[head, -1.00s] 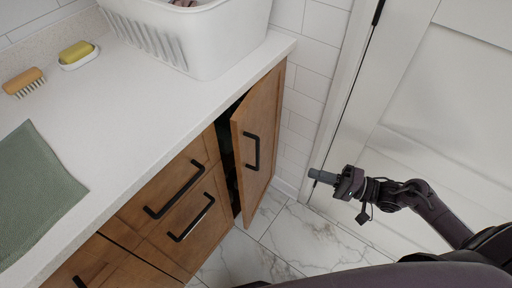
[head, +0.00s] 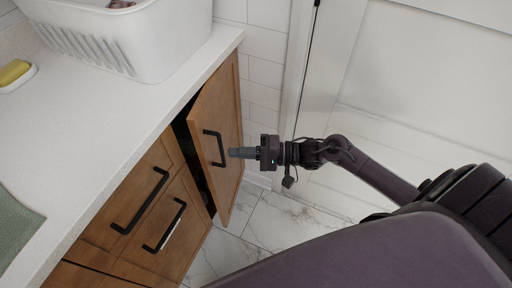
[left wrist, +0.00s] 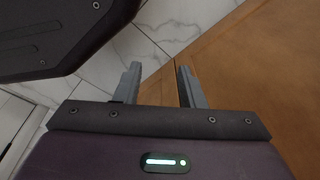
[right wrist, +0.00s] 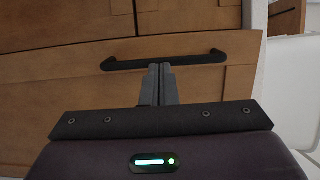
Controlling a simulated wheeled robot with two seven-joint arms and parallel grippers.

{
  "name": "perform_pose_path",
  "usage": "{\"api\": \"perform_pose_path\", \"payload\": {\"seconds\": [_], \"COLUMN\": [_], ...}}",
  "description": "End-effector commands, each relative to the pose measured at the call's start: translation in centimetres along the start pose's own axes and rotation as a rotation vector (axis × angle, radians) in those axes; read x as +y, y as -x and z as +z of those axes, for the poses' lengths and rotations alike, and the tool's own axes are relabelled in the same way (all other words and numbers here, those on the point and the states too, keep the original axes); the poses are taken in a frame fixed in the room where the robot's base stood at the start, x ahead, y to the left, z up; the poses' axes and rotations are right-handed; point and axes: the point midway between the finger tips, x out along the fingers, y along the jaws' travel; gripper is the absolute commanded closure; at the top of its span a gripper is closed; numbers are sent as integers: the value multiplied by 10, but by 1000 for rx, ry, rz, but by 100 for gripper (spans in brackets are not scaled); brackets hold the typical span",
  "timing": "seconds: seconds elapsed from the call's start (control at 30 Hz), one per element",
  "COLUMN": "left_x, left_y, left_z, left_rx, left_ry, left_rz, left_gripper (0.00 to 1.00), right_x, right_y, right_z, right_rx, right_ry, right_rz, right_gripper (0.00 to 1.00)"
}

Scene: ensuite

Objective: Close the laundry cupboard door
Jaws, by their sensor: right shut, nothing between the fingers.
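The laundry cupboard door (head: 218,142) is a wooden panel with a black bar handle (head: 214,148), standing ajar at the far end of the counter unit. A dark gap shows between it and the cabinet. My right gripper (head: 234,153) is shut and empty, its fingertips close to the outer face of the door beside the handle. In the right wrist view its fingers (right wrist: 158,84) point at the door just below the handle (right wrist: 165,61); I cannot tell whether they touch. My left gripper (left wrist: 158,84) is open and empty, near a wooden surface and the marble floor; it is not in the head view.
The white counter (head: 120,110) carries a white laundry basket (head: 130,40) and a soap dish (head: 18,77). Drawers with black handles (head: 141,200) lie left of the door. A white panelled door (head: 420,90) stands at right. Marble floor (head: 262,225) is free below.

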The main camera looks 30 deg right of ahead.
Motion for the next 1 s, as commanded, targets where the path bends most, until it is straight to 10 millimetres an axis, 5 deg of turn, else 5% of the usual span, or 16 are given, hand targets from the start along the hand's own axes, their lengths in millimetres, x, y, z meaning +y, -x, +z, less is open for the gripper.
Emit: {"api": "perform_pose_path", "payload": {"seconds": [0.57, 0.8, 1.0], "left_x": [7, 2, 4], "left_y": [4, -2, -6], "left_z": [2, 51, 64], "left_rx": [1, -31, -31], "left_ry": [6, -3, -5], "left_rz": [9, 4, 5], "left_gripper": [64, 64, 64], "right_x": [-2, -6, -2], "right_y": [-12, -42, -74], "right_z": [0, 0, -4], "right_rx": [11, 100, 116], "right_ry": [-1, -4, -1], "right_rz": [-2, -7, -2], "right_gripper": [100, 100, 100]}}
